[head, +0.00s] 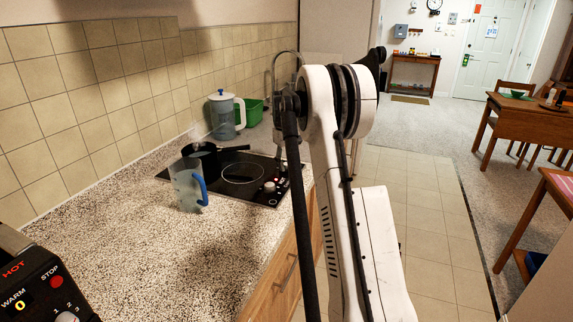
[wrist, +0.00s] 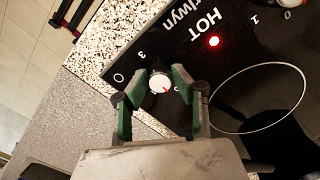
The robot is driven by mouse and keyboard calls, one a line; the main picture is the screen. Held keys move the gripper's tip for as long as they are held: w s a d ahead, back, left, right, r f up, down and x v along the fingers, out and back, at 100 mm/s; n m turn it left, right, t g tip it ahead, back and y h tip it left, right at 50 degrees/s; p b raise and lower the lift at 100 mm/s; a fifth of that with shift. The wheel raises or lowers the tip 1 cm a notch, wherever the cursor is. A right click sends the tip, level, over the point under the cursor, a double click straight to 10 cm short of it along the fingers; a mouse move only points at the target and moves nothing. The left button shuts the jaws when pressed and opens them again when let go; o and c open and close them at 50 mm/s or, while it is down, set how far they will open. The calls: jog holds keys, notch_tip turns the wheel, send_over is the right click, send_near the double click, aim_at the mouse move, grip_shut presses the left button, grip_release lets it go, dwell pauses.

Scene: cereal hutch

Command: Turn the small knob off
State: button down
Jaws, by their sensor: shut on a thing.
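The small knob (wrist: 160,84) is white-topped with a red pointer mark and sits at the corner of the black cooktop (wrist: 190,50). My gripper (wrist: 161,88) is shut on this knob, its green-padded fingers on both sides. Printed marks 0 and 3 show beside the knob; the red mark points toward the lower right of the wrist view, away from the 0. A red light (wrist: 214,41) glows beside the word HOT. Another knob (wrist: 290,2) is partly in view at the top right. In the head view the cooktop (head: 228,186) shows, but my gripper is hard to make out.
A steaming dark pot (head: 201,157) stands on the cooktop's back left. A clear pitcher with a blue handle (head: 187,184) stands at its front left edge. A white-lidded jug (head: 222,115) and a green bin (head: 250,113) stand behind. The speckled counter (head: 130,240) is clear in front.

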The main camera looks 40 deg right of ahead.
aim_at(285, 165)
jog(key=c, duration=1.4)
grip_release()
jog(key=shift+c, duration=0.2)
jog(key=shift+r, duration=0.15)
notch_tip(285, 165, up, 12)
jog(key=shift+a, duration=0.3)
